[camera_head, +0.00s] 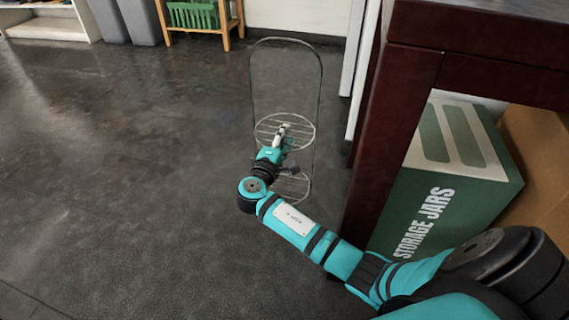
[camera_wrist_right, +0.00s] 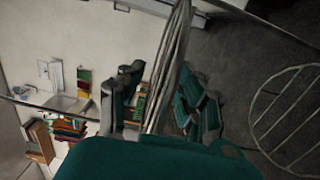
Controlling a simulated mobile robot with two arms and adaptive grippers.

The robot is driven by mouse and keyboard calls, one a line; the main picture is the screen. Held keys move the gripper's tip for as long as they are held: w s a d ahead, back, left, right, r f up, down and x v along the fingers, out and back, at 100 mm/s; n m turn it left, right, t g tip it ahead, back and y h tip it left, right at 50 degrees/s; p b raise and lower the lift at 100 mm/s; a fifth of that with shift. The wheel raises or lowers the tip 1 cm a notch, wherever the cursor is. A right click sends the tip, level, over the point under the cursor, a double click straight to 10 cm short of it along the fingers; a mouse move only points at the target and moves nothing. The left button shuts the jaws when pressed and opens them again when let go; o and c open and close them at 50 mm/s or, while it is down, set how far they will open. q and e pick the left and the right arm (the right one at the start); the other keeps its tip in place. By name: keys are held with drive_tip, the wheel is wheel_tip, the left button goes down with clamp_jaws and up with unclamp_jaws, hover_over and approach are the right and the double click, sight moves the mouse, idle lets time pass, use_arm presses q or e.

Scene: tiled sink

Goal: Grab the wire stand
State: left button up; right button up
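The wire stand (camera_head: 303,133) is a tall thin metal frame with an arched top and two round wire racks, standing upright on the floor in the head view. My right gripper (camera_head: 284,133) is at its upper rack and covers part of it. In the right wrist view the gripper (camera_wrist_right: 162,105) has its two fingers apart, with a rack of the wire stand (camera_wrist_right: 168,68) seen nearly edge-on between them. A gap shows beside the rack, so the fingers do not look closed on it. Another round rack shows at the right. My left gripper is out of view.
A dark wooden cabinet (camera_head: 395,130) stands close to the right of my right arm, with a green storage jars box (camera_head: 440,205) inside. A wooden shelf with a green basket (camera_head: 193,15) and grey bins (camera_head: 140,20) stand at the back. The floor to the left is clear.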

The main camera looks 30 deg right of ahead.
drive_tip(key=shift+w+d, duration=0.1)
drive_tip(key=shift+d, duration=0.05)
clamp_jaws()
drive_tip(key=shift+r, duration=0.1)
idle(0.3)
